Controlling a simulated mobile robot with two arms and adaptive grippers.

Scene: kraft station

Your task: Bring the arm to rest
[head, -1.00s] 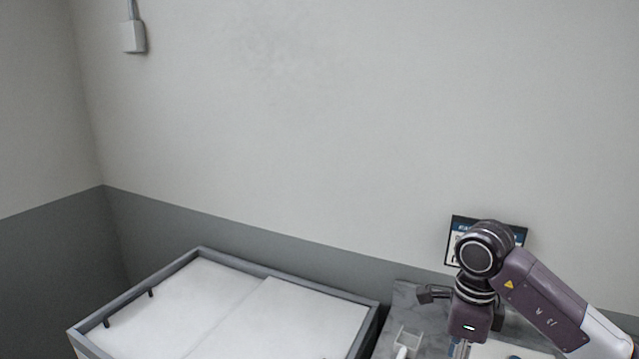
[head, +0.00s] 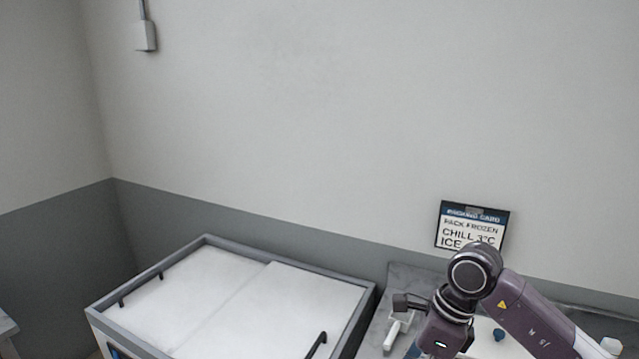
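My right arm comes in from the lower right. Its gripper (head: 441,336) points down at the bottom edge, over the grey counter. The fingers are cut off or hidden, so I cannot tell whether it is open or shut. Something blue shows just below it at the frame edge, too little to identify. My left gripper is out of view.
A chest freezer (head: 365,318) with white sliding lids and dark handles stands left of the grey counter (head: 410,279). On the counter are a white scoop-like item (head: 397,328) and a small blue object (head: 499,335). A packing card (head: 470,224) hangs on the wall.

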